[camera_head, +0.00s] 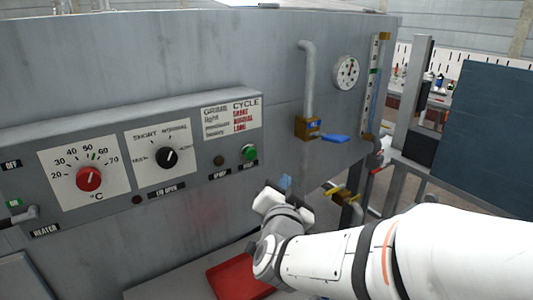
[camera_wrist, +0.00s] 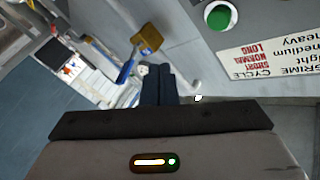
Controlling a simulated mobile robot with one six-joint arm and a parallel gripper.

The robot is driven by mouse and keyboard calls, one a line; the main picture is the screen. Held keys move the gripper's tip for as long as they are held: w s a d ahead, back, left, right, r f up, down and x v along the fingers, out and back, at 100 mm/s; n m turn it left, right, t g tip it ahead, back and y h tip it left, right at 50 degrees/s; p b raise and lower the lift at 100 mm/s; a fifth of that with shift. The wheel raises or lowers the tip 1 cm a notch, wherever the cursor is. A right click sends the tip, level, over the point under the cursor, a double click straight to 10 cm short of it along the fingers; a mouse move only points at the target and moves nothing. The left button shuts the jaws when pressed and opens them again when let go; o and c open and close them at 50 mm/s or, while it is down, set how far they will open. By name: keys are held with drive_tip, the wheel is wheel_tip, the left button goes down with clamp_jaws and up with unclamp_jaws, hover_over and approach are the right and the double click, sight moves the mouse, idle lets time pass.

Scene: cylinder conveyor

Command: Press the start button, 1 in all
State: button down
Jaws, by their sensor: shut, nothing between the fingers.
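The green round button (camera_head: 249,153) sits at the lower right of the grey control panel, with a small dark label below it. It also shows at the top of the wrist view (camera_wrist: 218,15), with a pale ring around it. My gripper (camera_head: 286,182) is below and to the right of the button in the head view, apart from it. In the wrist view its dark fingers (camera_wrist: 158,84) are together with nothing between them. The button lies up and to the right of the fingertips there.
A dark brownish button (camera_head: 219,160) is just left of the green one. A black dial (camera_head: 167,158) and a red dial (camera_head: 89,179) are further left. A pipe with a blue-handled valve (camera_head: 335,138) stands to the right. A red object (camera_head: 238,279) lies below my gripper.

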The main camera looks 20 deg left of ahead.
sight(250, 154)
drive_tip(key=shift+s+a+r+m+t+h, duration=0.25)
drive_tip(key=shift+s+r+m+t+h, duration=0.15)
drive_tip(key=shift+s+m+t+h, duration=0.1)
drive_tip(key=shift+s+a+r+m+t+h, duration=0.25)
drive_tip(key=shift+s+r+m+t+h, duration=0.15)
drive_tip(key=shift+s+t+h, duration=0.1)
drive_tip(key=shift+w, duration=0.1)
drive_tip(key=w+a+p, duration=0.1)
drive_tip(key=w+a, duration=0.4)
drive_tip(key=a, duration=0.1)
drive_tip(key=shift+w+a, duration=0.35)
drive_tip(key=shift+w+a, duration=0.1)
idle(1.5)
drive_tip(key=shift+w+a, duration=0.2)
